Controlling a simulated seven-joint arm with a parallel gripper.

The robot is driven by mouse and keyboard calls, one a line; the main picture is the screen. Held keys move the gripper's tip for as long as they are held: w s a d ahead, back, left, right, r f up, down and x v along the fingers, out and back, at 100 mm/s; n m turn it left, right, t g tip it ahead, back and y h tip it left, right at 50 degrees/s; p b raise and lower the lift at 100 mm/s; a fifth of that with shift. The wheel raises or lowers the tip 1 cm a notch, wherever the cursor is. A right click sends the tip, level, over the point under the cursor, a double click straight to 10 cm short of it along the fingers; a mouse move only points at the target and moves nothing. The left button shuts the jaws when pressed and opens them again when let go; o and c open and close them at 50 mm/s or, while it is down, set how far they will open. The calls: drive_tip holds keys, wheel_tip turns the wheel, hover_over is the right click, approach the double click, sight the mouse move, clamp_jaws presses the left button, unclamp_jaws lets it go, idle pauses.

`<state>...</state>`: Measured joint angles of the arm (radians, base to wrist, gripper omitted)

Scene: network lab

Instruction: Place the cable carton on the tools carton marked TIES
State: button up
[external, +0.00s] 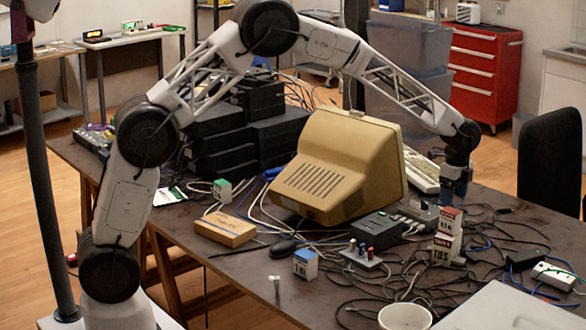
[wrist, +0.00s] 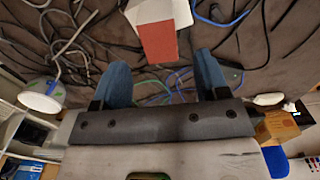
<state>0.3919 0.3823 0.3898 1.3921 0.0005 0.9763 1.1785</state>
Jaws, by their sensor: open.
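A small white carton with a red top (external: 451,215), apparently the cable carton, rests on the white tools carton marked TIES (external: 443,248). Its lettering is too small to read surely. In the wrist view the red-topped carton (wrist: 158,38) lies just beyond the fingertips, roughly between their lines; the carton under it is mostly hidden there. My gripper (external: 457,188) points down above and slightly behind the stack. In the wrist view my gripper (wrist: 163,75) has its two blue fingers spread with nothing between them.
A beige monitor (external: 340,165) stands left of the stack. A blue-topped carton (external: 305,264), a green-topped carton (external: 222,190) and a tan box (external: 224,230) stand farther left. Loose black cables surround the stack.

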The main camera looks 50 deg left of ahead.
sight(450, 210)
drive_tip(key=shift+r, duration=2.4)
drive_tip(key=s+a+r+n+t, duration=0.1)
drive_tip(key=s+a+r+n, duration=0.3)
drive_tip(key=s+a+r, duration=0.65)
drive_tip(key=s+a+r+n, duration=0.5)
drive_tip(key=s+a+r, duration=0.2)
drive_tip(key=s+a, duration=0.6)
drive_tip(key=s+a+f+n, duration=0.1)
drive_tip(key=s+a+n, duration=0.2)
drive_tip(key=s, duration=0.8)
drive_tip(key=s+a+f+n+t, duration=0.1)
drive_tip(key=s+a, duration=0.4)
drive_tip(key=s, duration=0.6)
drive_tip(key=s+a+f+n, duration=0.2)
drive_tip(key=s+a+n, duration=0.2)
drive_tip(key=s, duration=0.8)
drive_tip(key=shift+f+n+t, duration=0.2)
drive_tip(key=shift+n+t, duration=0.1)
drive_tip(key=shift+n, duration=0.1)
